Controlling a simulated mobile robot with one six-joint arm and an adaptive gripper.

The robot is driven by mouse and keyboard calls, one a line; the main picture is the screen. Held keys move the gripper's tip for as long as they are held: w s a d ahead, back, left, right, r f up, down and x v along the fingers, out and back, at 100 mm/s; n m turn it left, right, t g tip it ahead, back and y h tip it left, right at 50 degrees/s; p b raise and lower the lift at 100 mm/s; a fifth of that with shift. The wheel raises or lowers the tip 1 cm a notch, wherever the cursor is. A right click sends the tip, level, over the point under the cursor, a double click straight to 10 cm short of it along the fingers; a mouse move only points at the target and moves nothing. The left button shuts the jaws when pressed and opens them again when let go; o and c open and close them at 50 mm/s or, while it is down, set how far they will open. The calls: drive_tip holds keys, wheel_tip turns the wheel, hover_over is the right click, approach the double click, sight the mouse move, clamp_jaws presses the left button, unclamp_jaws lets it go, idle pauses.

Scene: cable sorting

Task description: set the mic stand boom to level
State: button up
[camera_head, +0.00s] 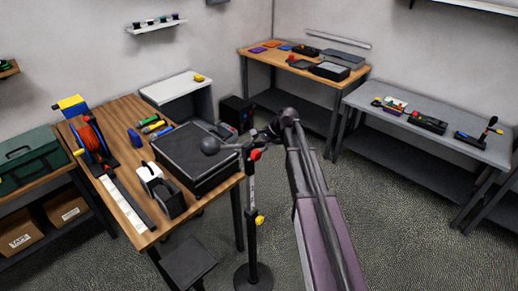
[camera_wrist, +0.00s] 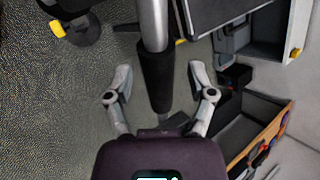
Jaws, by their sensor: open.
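The mic stand stands on the floor right of the wooden table, with an upright pole (camera_head: 251,205) on a round dark base (camera_head: 253,277). A red knob (camera_head: 256,154) sits at the joint. In the wrist view, my gripper (camera_wrist: 159,69) is open, its fingers on either side of the boom's black grip (camera_wrist: 157,82), with gaps visible. A silver tube (camera_wrist: 153,25) continues from the grip. The boom's exact tilt is hard to tell.
The wooden table (camera_head: 128,112) at left holds a black case (camera_head: 195,158), a cable reel (camera_head: 92,140) and a tape dispenser (camera_head: 163,190). Part of the boom overhangs the case. A grey bench (camera_head: 440,130) stands at right.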

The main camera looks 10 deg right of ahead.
drive_tip(key=shift+w+a+f, duration=0.1)
drive_tip(key=shift+a+f, duration=0.05)
drive_tip(key=shift+f, duration=0.1)
